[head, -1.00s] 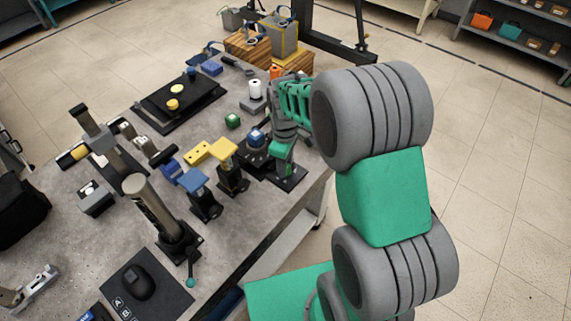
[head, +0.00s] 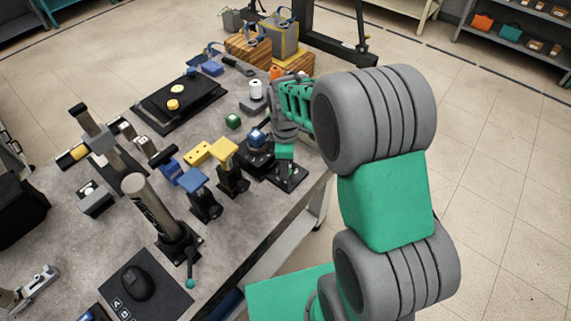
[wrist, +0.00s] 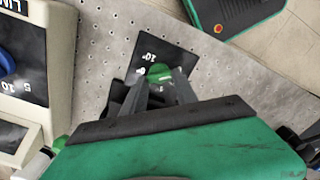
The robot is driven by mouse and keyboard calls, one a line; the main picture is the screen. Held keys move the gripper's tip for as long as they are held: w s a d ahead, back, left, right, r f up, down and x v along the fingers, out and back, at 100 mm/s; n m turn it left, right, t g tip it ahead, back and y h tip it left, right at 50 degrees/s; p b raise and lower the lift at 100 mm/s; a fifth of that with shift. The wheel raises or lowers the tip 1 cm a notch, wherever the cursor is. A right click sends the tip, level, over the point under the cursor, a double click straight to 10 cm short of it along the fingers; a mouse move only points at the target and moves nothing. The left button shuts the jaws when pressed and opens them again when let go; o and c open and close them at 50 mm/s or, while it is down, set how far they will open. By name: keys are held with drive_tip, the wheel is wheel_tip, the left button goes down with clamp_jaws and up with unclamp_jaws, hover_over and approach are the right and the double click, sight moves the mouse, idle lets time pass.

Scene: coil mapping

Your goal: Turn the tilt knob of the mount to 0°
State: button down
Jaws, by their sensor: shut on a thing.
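A small green knob (wrist: 158,72) sits at a black plate (wrist: 172,55) in the wrist view. White scale marks on the plate, including a "10°", show beside the knob. My gripper (wrist: 160,84) is shut on this knob, with one dark finger on each side. The fingers and the green gripper body hide the lower part of the mount, and I cannot read the knob's exact angle. In the head view the black plate (head: 288,178) lies near the table's right edge, below my arm; the fingertips are not clear there.
A cream panel with a blue knob (wrist: 5,62) stands left in the wrist view. Open floor lies right of the table.

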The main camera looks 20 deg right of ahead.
drive_tip(key=shift+w+r, duration=0.1)
drive_tip(key=c, duration=1.2)
unclamp_jaws()
drive_tip(key=shift+c, duration=0.2)
wheel_tip(320, 180, up, 8)
drive_tip(key=shift+f+b, duration=0.1)
drive_tip(key=shift+b, duration=0.35)
